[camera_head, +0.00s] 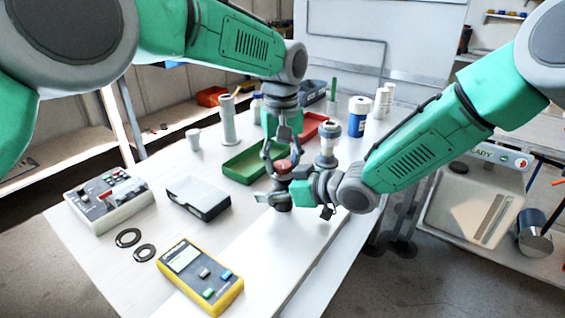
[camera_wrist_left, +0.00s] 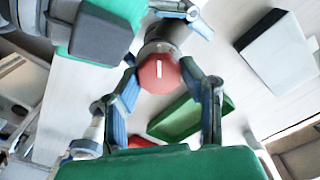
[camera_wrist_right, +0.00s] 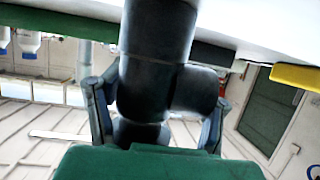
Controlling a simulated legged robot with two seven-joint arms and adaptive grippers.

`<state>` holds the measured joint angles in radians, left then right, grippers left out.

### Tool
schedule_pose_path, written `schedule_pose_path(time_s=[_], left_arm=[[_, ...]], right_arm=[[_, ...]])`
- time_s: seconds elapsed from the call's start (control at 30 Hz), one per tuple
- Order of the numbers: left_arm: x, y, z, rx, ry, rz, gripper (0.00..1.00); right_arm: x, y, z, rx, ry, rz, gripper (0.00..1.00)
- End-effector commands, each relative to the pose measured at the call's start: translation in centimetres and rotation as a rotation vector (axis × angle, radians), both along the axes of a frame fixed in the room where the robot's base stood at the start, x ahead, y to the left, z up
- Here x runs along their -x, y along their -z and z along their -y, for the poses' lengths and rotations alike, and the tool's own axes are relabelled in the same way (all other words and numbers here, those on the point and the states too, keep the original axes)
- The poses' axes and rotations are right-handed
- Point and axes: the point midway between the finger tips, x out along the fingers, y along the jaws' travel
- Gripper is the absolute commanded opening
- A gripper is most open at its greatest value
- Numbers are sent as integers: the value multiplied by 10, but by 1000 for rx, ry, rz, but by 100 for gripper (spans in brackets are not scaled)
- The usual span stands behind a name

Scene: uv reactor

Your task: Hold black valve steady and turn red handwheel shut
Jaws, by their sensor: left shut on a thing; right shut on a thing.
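The black valve (camera_wrist_right: 155,65) stands at the front middle of the table. In the right wrist view its dark body lies between my right gripper's (camera_wrist_right: 158,115) two fingers, which are shut on it from the side. The red handwheel (camera_head: 283,166) sits on top of the valve. It shows in the left wrist view as a round red knob (camera_wrist_left: 159,74) with a white mark. My left gripper (camera_head: 278,160) comes down from above, shut on the handwheel with a finger on either side. In the head view my right gripper (camera_head: 290,196) partly hides the valve body.
A green tray (camera_head: 243,163) lies just behind the valve, with a red tray (camera_head: 312,127) beyond it. A grey-black box (camera_head: 198,197) and yellow meter (camera_head: 200,273) lie left and in front.

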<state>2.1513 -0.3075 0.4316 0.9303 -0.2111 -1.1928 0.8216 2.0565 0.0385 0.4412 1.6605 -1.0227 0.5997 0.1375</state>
Motion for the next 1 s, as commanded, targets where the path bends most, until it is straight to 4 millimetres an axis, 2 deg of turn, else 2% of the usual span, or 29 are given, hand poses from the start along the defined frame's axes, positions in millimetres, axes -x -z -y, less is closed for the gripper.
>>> schedule_pose_path(time_s=[0.43,1.0], left_arm=[[-2,-2,0,3,226,9,7],[-2,-2,-1,2,257,10,7]], right_arm=[[2,3,0,4,-1,-5,17],[2,3,0,4,-1,-5,17]])
